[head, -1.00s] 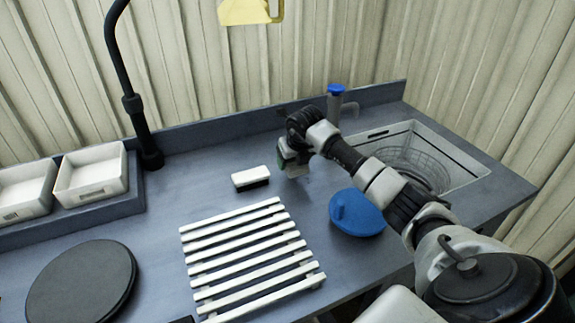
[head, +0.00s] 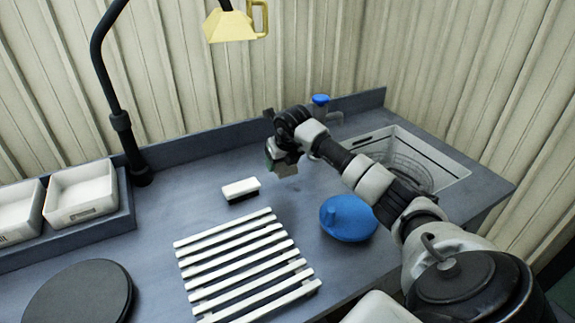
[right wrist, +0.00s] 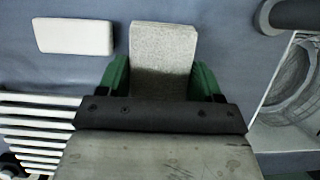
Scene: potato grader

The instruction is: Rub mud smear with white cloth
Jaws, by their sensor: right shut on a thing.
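My right gripper (head: 281,162) is above the worktop, to the right of a white-topped brush. In the right wrist view the right gripper (right wrist: 163,78) has its green fingers on both sides of a pale grey-white folded cloth (right wrist: 163,45), shut on it. The cloth projects beyond the fingertips. In the head view the gripper mostly hides the cloth. I cannot make out a mud smear in either view. My left gripper is not in view.
The brush (head: 240,189) lies near a white slatted rack (head: 245,262). A blue round lid-like thing (head: 348,218) sits right of the rack. A sink (head: 452,171) with a wire basket is at the right. White trays (head: 84,212) and a black disc (head: 80,294) are at the left.

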